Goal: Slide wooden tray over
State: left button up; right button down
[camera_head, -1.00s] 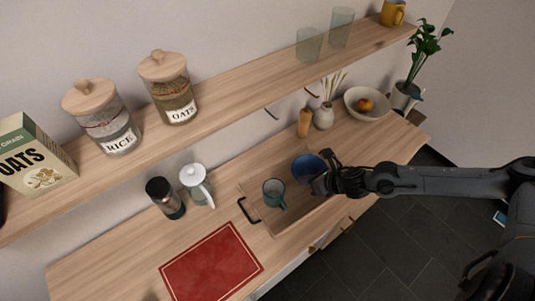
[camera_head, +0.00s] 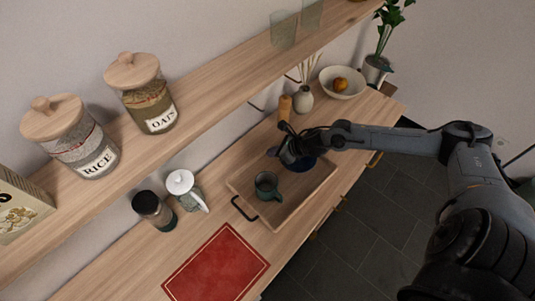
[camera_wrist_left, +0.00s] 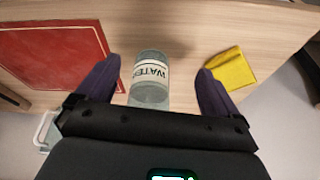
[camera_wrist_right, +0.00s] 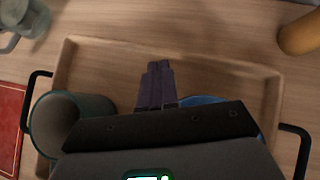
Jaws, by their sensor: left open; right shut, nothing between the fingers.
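The wooden tray (camera_head: 298,192) lies on the wooden counter, with a black handle (camera_head: 243,208) at its left end. A teal mug (camera_head: 267,186) and a blue bowl (camera_head: 304,163) stand in it. In the right wrist view, the tray (camera_wrist_right: 105,65) shows black handles at both ends. My right gripper (camera_head: 281,140) is shut and empty, over the tray's far side and partly covering the bowl; its fingers (camera_wrist_right: 160,68) also show in its wrist view.
A red mat (camera_head: 217,263) lies left of the tray. A dark jar (camera_head: 153,210) and a white-lidded pitcher (camera_head: 186,190) stand behind the mat. An orange-brown cylinder (camera_head: 285,106) and a vase (camera_head: 303,98) stand behind the tray. A shelf (camera_head: 215,92) overhangs the counter's back. A yellow item (camera_wrist_left: 231,68) lies near my left gripper.

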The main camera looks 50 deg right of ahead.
aim_at(260, 155)
pick_arm(q)
jog(key=shift+a+f, duration=0.15)
pick_arm(e)
jog(key=shift+x, duration=1.65)
pick_arm(q)
jog(key=f+b, duration=0.1)
jog(key=b, duration=0.1)
jog(key=f+b, duration=0.1)
jog(key=f, duration=0.1)
jog(key=shift+d+f+b, duration=0.2)
jog(key=shift+f+b, duration=0.1)
jog(key=shift+b, duration=0.05)
pick_arm(e)
jog(key=w, duration=0.1)
jog(key=w+a, duration=0.1)
jog(key=w, duration=0.1)
jog(key=shift+w+f, duration=0.15)
jog(key=shift+w, duration=0.1)
pick_arm(q)
jog(key=shift+w, duration=0.1)
pick_arm(e)
jog(key=shift+w+a, duration=0.1)
jog(key=shift+w, duration=0.15)
pick_arm(q)
jog(key=shift+a, duration=0.15)
pick_arm(e)
jog(key=shift+r, duration=0.2)
